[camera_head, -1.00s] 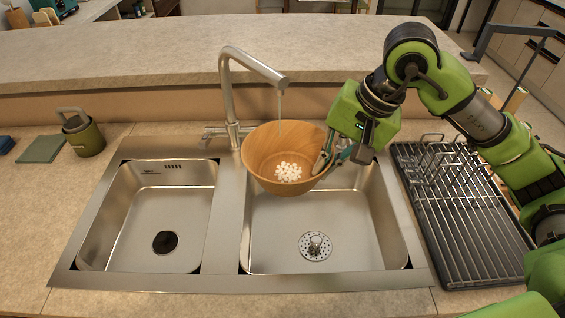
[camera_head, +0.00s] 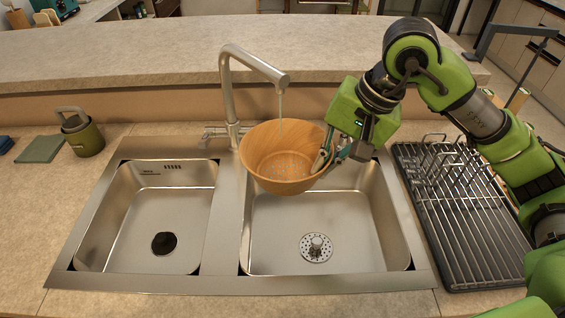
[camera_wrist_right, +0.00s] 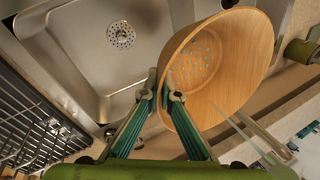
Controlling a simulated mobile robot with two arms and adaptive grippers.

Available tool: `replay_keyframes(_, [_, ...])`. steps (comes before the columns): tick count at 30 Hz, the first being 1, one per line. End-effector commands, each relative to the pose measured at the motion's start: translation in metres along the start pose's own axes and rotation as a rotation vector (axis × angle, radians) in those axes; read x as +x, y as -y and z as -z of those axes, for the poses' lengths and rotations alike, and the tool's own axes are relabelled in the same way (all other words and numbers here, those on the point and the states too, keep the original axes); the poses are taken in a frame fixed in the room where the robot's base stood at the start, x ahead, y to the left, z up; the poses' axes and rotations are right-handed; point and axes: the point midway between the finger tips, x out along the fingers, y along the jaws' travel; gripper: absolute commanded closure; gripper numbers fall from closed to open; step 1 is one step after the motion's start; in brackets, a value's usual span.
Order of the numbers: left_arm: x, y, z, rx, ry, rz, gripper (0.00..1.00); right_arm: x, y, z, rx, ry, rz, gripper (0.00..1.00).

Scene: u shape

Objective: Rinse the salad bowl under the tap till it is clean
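The brown wooden salad bowl (camera_head: 262,170) is held over the right sink basin, tilted toward me. The tap (camera_head: 227,92) arches over it, and a thin stream of water (camera_head: 280,105) falls into the bowl. Faint pale spots (camera_wrist_right: 195,65) show on the bowl's inside in the right wrist view; in the head view they are barely visible. My right gripper (camera_head: 326,158) is shut on the bowl's right rim. In the right wrist view its green fingers (camera_wrist_right: 160,95) pinch the rim from both sides. My left gripper is not in view.
The right basin (camera_head: 350,235) has a drain strainer (camera_head: 317,247); the left basin (camera_head: 150,215) is empty. A wire dish rack (camera_head: 465,225) stands at the right. A green canister (camera_head: 84,138) and folded cloth (camera_head: 40,149) lie on the left counter.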

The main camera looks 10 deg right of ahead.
Motion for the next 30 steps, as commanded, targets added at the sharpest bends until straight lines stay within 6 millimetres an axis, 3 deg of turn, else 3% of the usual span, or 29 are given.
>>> replay_keyframes(11, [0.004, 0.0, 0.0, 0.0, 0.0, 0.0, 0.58, -0.002, -0.002, -0.003, -0.002, -0.002, 0.003, 1.0])
replay_keyframes(30, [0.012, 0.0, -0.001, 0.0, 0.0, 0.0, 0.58, -0.001, -0.001, -0.054, -0.004, -0.001, 0.003, 1.0])
